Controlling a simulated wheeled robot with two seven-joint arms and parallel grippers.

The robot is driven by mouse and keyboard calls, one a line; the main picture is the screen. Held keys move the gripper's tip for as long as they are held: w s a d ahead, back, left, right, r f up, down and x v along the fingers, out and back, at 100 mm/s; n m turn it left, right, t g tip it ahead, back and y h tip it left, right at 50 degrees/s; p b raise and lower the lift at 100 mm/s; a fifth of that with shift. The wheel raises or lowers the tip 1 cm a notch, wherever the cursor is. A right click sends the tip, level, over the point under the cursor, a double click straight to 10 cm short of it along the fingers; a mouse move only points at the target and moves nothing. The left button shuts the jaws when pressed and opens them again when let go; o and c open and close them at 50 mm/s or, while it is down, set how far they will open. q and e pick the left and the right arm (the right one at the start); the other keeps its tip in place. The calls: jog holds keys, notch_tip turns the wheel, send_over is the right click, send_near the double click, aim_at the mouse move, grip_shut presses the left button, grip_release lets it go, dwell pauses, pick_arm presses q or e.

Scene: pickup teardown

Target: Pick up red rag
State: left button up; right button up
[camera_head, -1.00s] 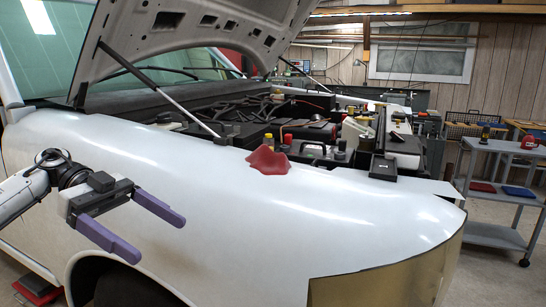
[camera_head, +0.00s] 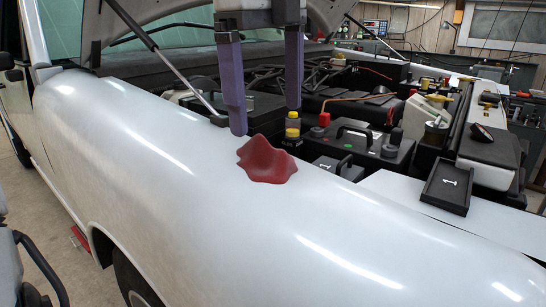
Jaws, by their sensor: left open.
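The red rag (camera_head: 267,161) lies crumpled on top of the white fender (camera_head: 180,170), near its inner edge by the engine bay. My left gripper (camera_head: 266,122) comes down from the top of the view with its two purple fingers pointing down and spread apart. It is open and empty. In the picture its left fingertip is just above and left of the rag, and its right finger is behind and right of the rag. I cannot tell whether the left fingertip touches the rag. My right gripper is not in view.
The raised hood and its prop rod (camera_head: 163,54) stand at the upper left. A yellow-capped bottle (camera_head: 292,127) and a black battery (camera_head: 365,147) are close behind the rag. A black tray (camera_head: 447,186) lies to the right. The fender's front is clear.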

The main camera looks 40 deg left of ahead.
aim_at(269, 142)
pick_arm(q)
notch_tip(269, 142, down, 8)
jog(key=shift+w+a+r+p, duration=0.15)
jog(key=shift+r+p, duration=0.1)
jog(key=shift+p, duration=0.05)
jog(key=c, duration=1.2)
